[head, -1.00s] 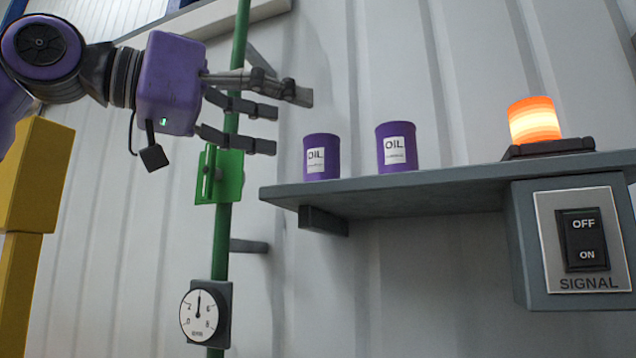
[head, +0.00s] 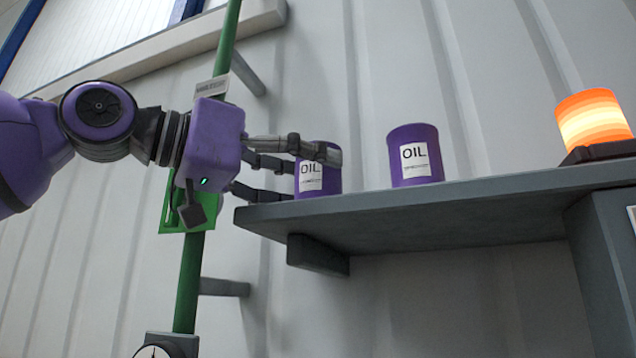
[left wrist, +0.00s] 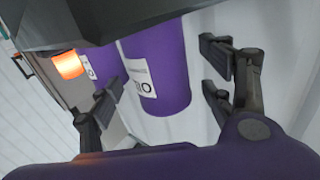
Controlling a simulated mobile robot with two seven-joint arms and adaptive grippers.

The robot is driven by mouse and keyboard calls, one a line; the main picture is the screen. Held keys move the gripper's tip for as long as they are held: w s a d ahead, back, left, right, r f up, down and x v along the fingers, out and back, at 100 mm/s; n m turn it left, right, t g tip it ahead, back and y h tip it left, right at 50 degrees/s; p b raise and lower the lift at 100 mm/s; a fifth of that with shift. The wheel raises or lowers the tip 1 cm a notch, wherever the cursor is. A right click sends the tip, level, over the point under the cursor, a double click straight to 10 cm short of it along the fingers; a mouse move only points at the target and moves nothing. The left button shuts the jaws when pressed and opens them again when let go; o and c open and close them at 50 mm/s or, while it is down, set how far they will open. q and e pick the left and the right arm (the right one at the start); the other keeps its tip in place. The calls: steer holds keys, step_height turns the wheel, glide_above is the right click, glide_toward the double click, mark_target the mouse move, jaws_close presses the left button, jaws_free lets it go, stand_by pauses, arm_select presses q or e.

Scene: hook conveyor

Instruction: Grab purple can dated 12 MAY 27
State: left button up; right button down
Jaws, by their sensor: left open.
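Two purple cans labelled OIL stand upright on a grey shelf (head: 440,206). The left can (head: 330,181) is near the shelf's left end; the right can (head: 413,140) stands apart from it. The small print under OIL is too small to read on either can. My left gripper (head: 318,168) is open, with its fingers reaching around the left can and partly covering it. In the left wrist view the nearer can (left wrist: 157,70) lies between the open fingers, and the other can (left wrist: 100,68) shows behind it. I cannot tell whether the fingers touch the can. My right gripper is out of view.
A lit orange signal lamp (head: 594,118) stands at the shelf's right; it also shows in the left wrist view (left wrist: 68,65). A ribbed wall is behind.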

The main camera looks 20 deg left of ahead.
arm_select(q)
steer(key=shift+x, duration=1.2)
steer(key=shift+w+d, duration=0.15)
steer(key=shift+d, duration=0.05)
steer(key=shift+a, duration=0.15)
steer(key=c, duration=1.6)
